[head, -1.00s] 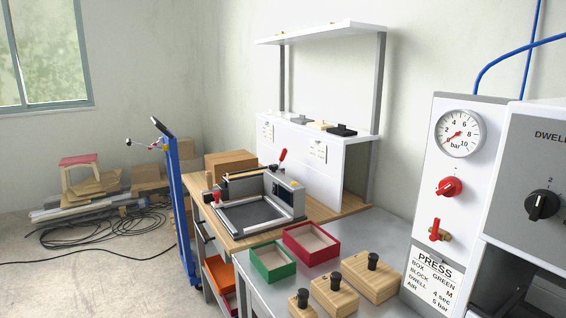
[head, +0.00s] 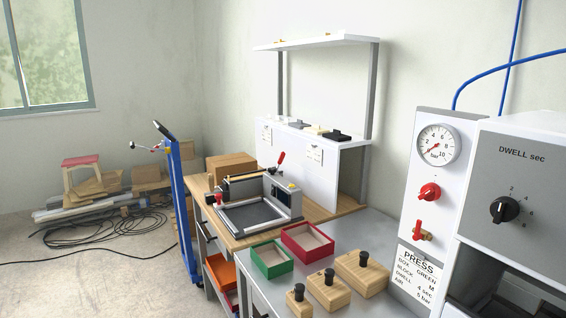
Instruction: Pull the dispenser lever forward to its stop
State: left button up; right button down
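A grey bench machine (head: 262,206) with a dark recessed bed stands on the wooden bench at mid-left. A lever with a red grip (head: 281,159) rises, tilted, at its back. A red knob (head: 219,199) sits at its left front side. I cannot tell for certain which part is the dispenser lever. Neither of my grippers is in the head view.
A green tray (head: 271,261) and a red tray (head: 307,243) sit on the grey table, with wooden knobbed blocks (head: 361,273) in front. The press panel (head: 433,180) stands at right. A blue trolley (head: 183,215) stands left of the bench.

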aim_at(282, 154)
jog(key=k+u, duration=0.25)
jog(key=u, duration=0.15)
jog(key=k+j+u, duration=0.1)
jog(key=u, duration=0.35)
jog(key=i+j+u, duration=0.1)
jog(key=i+u, duration=0.75)
jog(key=i+l, duration=0.15)
jog(key=i, duration=0.35)
jog(key=i+l, duration=0.2)
jog(key=i, duration=0.35)
jog(key=i+l, duration=0.15)
jog(key=i, duration=2.1)
jog(key=i+z, duration=0.25)
jog(key=z, duration=0.15)
jog(key=i+j+z, duration=0.1)
jog(key=i+z, duration=0.3)
jog(key=i+j+z, duration=0.15)
jog(key=z, duration=2.2)
